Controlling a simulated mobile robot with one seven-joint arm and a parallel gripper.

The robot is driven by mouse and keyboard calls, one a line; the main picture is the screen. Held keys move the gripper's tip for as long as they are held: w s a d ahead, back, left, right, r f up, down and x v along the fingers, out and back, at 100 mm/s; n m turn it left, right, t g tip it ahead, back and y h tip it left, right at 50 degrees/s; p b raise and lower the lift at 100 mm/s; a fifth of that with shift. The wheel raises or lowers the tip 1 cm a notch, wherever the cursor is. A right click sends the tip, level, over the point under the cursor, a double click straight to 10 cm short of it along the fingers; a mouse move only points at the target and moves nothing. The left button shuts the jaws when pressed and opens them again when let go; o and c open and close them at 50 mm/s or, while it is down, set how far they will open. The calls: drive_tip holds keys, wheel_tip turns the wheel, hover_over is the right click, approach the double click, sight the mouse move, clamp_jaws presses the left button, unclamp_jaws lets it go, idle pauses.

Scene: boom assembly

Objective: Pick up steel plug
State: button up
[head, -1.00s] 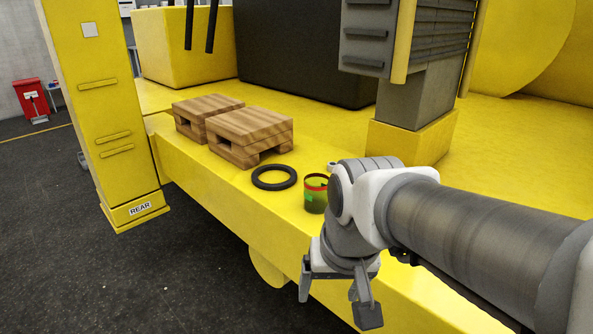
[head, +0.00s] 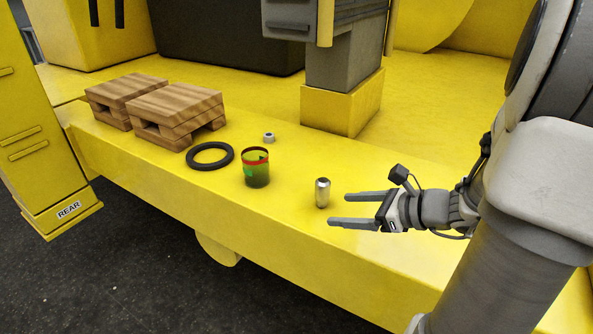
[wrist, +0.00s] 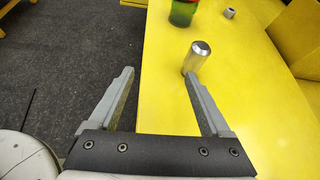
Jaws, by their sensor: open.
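The steel plug (head: 322,193) is a small shiny metal cylinder standing upright on the yellow beam surface. In the wrist view the plug (wrist: 197,58) stands beyond the tip of the right finger, whose end overlaps its lower edge. My gripper (head: 338,209) is open and empty, level with the beam and pointing left toward the plug. In the wrist view the open fingers of my gripper (wrist: 158,73) leave the plug to the right of the gap's middle. I cannot tell whether the finger touches the plug.
A green translucent cup with a red rim (head: 256,168) stands left of the plug. A black ring (head: 210,156), a small grey nut-like part (head: 269,137) and wooden blocks (head: 178,112) lie farther left. A yellow-based grey post (head: 341,103) rises behind. The beam's front edge drops to dark floor.

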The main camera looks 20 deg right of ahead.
sight(328, 193)
drive_tip(key=d+m+t, duration=0.1)
drive_tip(key=d, duration=0.1)
drive_tip(key=d+m+h, duration=0.1)
drive_tip(key=d+m, duration=0.1)
drive_tip(key=d, duration=0.1)
drive_tip(key=shift+r+t+h, duration=0.2)
drive_tip(key=shift+t+h, duration=0.1)
drive_tip(key=shift+t, duration=0.1)
drive_tip(key=b+x, duration=0.2)
drive_tip(key=x, duration=0.9)
drive_tip(key=shift+w+r+b+x, duration=0.1)
drive_tip(key=shift+r+b+x, duration=0.1)
drive_tip(key=shift+x, duration=0.8)
drive_tip(key=shift+w+r+b+x, duration=0.1)
drive_tip(key=shift+r+b+x, duration=0.05)
drive_tip(key=shift+x, duration=0.9)
drive_tip(key=shift+w+r+b+x, duration=0.1)
drive_tip(key=shift+r+b+x, duration=0.1)
drive_tip(key=shift+x, duration=0.8)
drive_tip(key=shift+s, duration=0.1)
clamp_jaws()
